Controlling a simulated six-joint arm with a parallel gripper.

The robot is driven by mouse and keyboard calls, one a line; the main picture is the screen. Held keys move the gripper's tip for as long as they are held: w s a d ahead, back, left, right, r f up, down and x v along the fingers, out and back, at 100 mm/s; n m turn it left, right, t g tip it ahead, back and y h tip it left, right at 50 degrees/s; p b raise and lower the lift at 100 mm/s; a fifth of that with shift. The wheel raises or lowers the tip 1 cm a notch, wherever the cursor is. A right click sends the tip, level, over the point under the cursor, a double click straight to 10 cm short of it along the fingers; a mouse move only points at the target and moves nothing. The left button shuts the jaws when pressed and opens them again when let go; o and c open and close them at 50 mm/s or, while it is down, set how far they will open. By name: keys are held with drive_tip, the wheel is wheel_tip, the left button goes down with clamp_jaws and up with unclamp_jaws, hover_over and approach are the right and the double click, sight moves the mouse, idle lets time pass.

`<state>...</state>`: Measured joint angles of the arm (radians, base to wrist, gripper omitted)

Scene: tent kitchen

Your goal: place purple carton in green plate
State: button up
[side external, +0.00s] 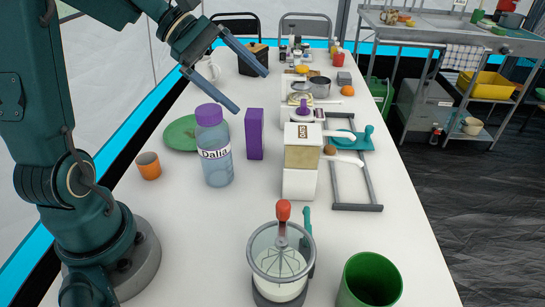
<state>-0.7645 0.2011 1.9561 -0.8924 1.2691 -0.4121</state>
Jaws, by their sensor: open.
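The purple carton (255,134) stands upright on the white table, just right of a large bottle. The green plate (178,136) lies flat to the left of that bottle, which hides its right part. No object shows on the visible part of the plate. My gripper (252,93) is open and empty, with its two fingers spread apart. It is in the air, and its fingertips appear just above the carton in the picture. I cannot tell the exact height or depth between them.
The clear bottle with a purple cap (217,158) stands between plate and carton. An orange cup (149,166) is near the plate. A white dispenser (301,172) and a dark rack (357,207) are on the right. A whisk jar (279,268) and green cup (369,281) stand in front.

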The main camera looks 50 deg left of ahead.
drive_tip(key=s+d+f+m+y, duration=0.1)
drive_tip(key=s+d+m+y, duration=0.3)
drive_tip(key=s+m, duration=0.45)
drive_tip(key=s+d+f+m+y, duration=0.2)
drive_tip(key=s+d+m+y, duration=0.3)
drive_tip(key=m, duration=0.6)
drive_tip(key=w+a+r+m+h, duration=0.1)
drive_tip(key=w+a+r+m, duration=0.2)
drive_tip(key=w+r+m, duration=0.15)
drive_tip(key=m+g, duration=0.4)
hover_over(254, 125)
drive_tip(key=w+d, duration=0.1)
wheel_tip(254, 125, down, 6)
drive_tip(key=shift+n+g, duration=0.4)
drive_tip(key=shift+g, duration=0.5)
drive_tip(key=a+f, duration=0.1)
drive_tip(key=f, duration=0.2)
drive_tip(key=a+f, duration=0.1)
drive_tip(key=f, duration=0.2)
drive_tip(key=a+f, duration=0.1)
drive_tip(key=f, duration=0.2)
drive_tip(key=shift+w, duration=0.25)
drive_tip(key=shift+f, duration=2.3)
clamp_jaws()
